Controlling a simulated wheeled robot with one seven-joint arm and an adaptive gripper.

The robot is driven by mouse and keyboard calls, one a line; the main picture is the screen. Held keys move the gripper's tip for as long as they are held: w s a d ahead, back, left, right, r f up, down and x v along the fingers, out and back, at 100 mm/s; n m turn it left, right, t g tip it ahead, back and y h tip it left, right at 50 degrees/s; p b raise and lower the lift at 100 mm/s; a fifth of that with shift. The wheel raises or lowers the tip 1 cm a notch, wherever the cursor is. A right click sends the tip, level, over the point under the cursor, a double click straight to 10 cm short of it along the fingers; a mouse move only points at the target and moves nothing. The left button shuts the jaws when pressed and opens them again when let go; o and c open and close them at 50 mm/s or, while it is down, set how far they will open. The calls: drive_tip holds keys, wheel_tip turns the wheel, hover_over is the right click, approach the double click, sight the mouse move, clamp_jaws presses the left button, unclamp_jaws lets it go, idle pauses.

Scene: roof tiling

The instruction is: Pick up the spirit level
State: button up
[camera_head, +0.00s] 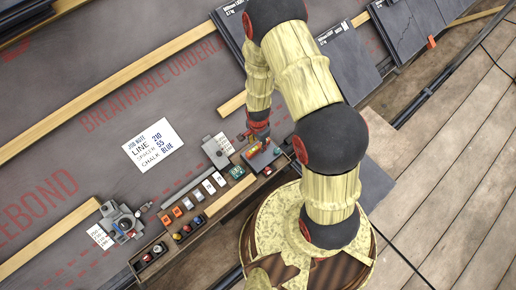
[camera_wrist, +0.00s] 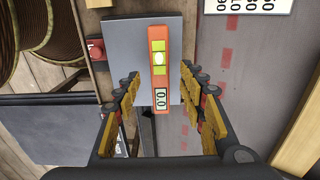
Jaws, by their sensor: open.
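The spirit level (camera_wrist: 159,92) is a small red-orange bar with a yellow-green vial and a display reading 0.0. In the wrist view it lies on a grey slab (camera_wrist: 118,52), between the two yellow-padded fingers of my gripper (camera_wrist: 160,77). The fingers are open, with a clear gap on each side of the level. In the head view my gripper (camera_head: 257,130) points down over the right end of the tool tray, where the level (camera_head: 251,153) shows partly, close below the fingers.
A long wooden tray (camera_head: 222,202) holds several small coloured items left of the level. A grey device (camera_head: 217,149) stands just behind it. A job note (camera_head: 153,145) lies on the underlay, and a grey gauge (camera_head: 123,223) sits at the left. Slates are stacked at the upper right.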

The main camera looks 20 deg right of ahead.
sight(258, 146)
wheel_tip(258, 146, down, 3)
drive_tip(key=shift+f+b, duration=0.1)
drive_tip(key=shift+b, duration=0.3)
drive_tip(key=c, duration=0.4)
clamp_jaws()
